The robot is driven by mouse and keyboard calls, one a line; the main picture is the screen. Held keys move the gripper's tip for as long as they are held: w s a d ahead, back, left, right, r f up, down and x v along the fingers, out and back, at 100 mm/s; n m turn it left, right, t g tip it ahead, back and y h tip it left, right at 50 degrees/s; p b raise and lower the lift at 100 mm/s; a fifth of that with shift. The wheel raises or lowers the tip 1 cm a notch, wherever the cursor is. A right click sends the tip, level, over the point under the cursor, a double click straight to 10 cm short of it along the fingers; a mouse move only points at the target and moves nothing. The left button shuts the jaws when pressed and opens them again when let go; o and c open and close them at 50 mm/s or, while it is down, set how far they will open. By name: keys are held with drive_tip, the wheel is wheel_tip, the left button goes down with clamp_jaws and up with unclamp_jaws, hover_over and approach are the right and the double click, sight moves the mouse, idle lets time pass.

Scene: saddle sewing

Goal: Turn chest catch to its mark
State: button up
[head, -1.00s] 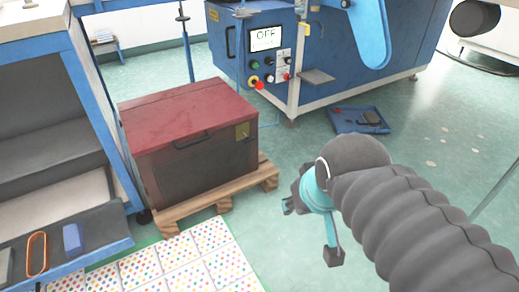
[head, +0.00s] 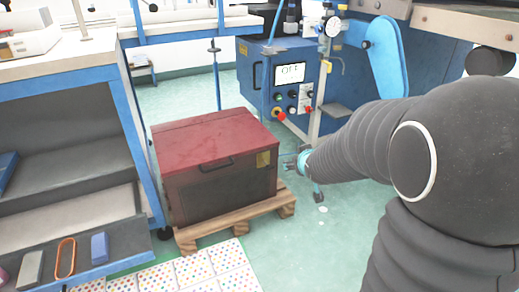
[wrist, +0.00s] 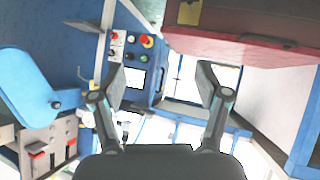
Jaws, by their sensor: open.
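The chest (head: 215,165) has a red lid and a dark brown front with a black handle, and its lid is shut. The chest catch, on a small brass-yellow plate (head: 263,159), sits at the upper right of the front. My gripper (head: 303,180) is just right of the chest, apart from the plate. In the wrist view my gripper (wrist: 162,82) has its two fingers spread, with nothing between them.
The chest stands on a wooden pallet (head: 235,226). A blue machine (head: 255,75) with an "OFF" screen and buttons stands behind my gripper. A blue-framed bench (head: 135,140) is at the left.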

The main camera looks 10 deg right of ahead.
drive_tip(key=w+f+n+t+y+p, duration=0.2)
drive_tip(key=w+f+t, duration=0.1)
drive_tip(key=w+f, duration=0.6)
drive_tip(key=t+y+p, duration=0.3)
drive_tip(key=y, duration=0.1)
approach(270, 169)
drive_tip(key=x, duration=1)
drive_tip(key=shift+w+a+p, duration=0.15)
drive_tip(key=shift+w+p, duration=0.15)
drive_tip(key=shift+p, duration=0.1)
